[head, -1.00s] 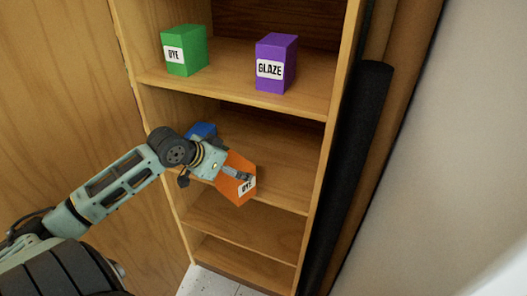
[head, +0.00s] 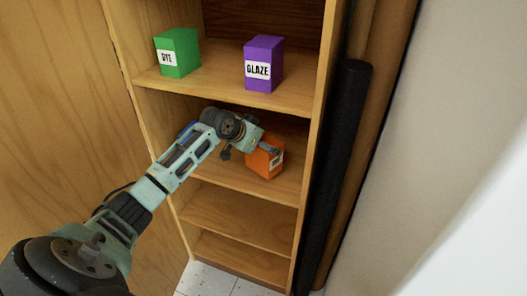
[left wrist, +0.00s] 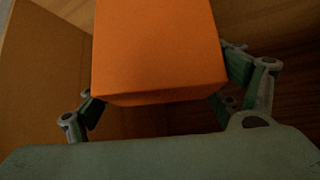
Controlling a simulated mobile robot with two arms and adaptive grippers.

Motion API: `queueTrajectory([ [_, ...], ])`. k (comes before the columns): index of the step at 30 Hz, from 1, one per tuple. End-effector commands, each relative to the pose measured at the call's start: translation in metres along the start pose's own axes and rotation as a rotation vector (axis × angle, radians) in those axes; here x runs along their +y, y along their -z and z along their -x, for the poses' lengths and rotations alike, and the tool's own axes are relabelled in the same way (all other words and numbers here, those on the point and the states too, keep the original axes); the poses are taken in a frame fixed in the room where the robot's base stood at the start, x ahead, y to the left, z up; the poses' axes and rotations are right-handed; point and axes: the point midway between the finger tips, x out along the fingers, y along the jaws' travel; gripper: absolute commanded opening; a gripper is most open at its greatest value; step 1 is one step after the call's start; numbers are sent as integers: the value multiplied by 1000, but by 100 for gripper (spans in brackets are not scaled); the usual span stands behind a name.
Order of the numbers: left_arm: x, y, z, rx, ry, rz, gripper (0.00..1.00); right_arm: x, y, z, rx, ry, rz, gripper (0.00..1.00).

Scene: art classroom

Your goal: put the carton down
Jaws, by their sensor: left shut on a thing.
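The orange carton (head: 264,161) with a white label is in the shelf bay below the green and purple cartons in the head view. My left gripper (head: 266,148) is shut on it, and the carton looks roughly upright. I cannot tell whether its base touches the shelf board (head: 230,178). In the left wrist view the orange carton (left wrist: 158,50) fills the middle, between the two fingers of my left gripper (left wrist: 160,85). My right gripper is not in view.
A green DYE carton (head: 178,53) and a purple GLAZE carton (head: 263,65) stand on the shelf above. A blue thing (head: 186,128) shows behind my left arm. Empty shelves lie below. A dark roll (head: 335,170) stands right of the shelving.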

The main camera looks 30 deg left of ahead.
Motion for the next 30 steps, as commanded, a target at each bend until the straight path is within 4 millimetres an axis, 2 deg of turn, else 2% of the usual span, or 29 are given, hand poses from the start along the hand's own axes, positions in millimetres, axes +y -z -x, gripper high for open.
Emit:
queueTrajectory([
  [9,0,-22,-23,3,1,2,41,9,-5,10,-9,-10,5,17],
  [18,-1,-25,-25,2,1,1,40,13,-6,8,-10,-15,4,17],
  [19,0,-27,-26,-2,1,2,87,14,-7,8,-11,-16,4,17],
  [24,0,-27,-25,-2,1,2,100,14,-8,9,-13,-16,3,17],
  [30,0,-26,-25,-1,0,1,100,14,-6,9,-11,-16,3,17],
])
